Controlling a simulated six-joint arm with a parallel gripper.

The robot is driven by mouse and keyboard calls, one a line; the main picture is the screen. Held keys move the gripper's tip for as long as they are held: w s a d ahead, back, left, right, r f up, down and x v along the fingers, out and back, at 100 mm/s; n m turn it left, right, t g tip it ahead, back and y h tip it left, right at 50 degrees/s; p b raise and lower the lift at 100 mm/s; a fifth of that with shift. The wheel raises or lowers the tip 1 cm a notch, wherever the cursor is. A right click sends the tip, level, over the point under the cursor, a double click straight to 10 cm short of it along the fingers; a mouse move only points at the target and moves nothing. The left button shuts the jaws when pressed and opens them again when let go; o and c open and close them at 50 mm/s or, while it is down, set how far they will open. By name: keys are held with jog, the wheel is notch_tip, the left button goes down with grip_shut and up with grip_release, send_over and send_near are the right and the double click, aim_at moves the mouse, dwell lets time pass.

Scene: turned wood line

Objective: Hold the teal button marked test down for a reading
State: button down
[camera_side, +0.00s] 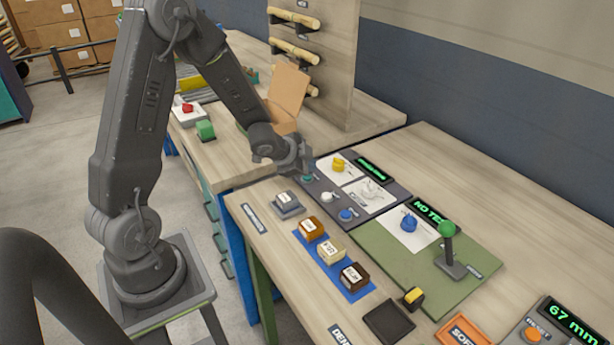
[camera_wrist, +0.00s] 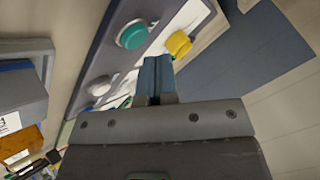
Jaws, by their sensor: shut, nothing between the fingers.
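The teal button (camera_wrist: 132,36) is a round cap in a pale ring on a dark panel (camera_wrist: 93,57). In the wrist view it lies up and left of my fingertips, with a visible gap in the picture. In the side view the teal button (camera_side: 307,179) shows small, just below my gripper (camera_side: 304,168). My gripper's narrow fingers (camera_wrist: 156,65) are together and empty in the wrist view. I cannot tell the fingertips' height above the panel. No "test" marking is readable beside the button.
A white button (camera_side: 326,197) and a blue button (camera_side: 346,214) sit on the same panel. Labelled blocks stand on a blue mat (camera_side: 330,271) in front. A green-knobbed lever (camera_side: 448,245) stands on the green panel to the right.

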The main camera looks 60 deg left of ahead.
jog(key=shift+r, duration=0.15)
jog(key=shift+r, duration=2.4)
notch_tip(320, 180, up, 10)
jog(key=n+y, duration=0.3)
jog(key=n, duration=0.2)
send_over(308, 178)
jog(key=s+d, duration=0.4)
jog(key=s, duration=0.1)
jog(key=s+d+r+n+g+h, duration=0.1)
jog(key=s+d+r+h, duration=0.1)
jog(key=s+d, duration=0.4)
jog(key=s+d+r+n+g+h, duration=0.1)
jog(key=s+d+r+g+h, duration=0.1)
jog(key=s+d, duration=0.4)
jog(key=s, duration=0.4)
jog(key=shift+s+d+r+n+g, duration=0.2)
jog(key=shift+s+d+n+g, duration=0.1)
jog(key=shift+s+n, duration=0.1)
jog(key=shift+w, duration=0.1)
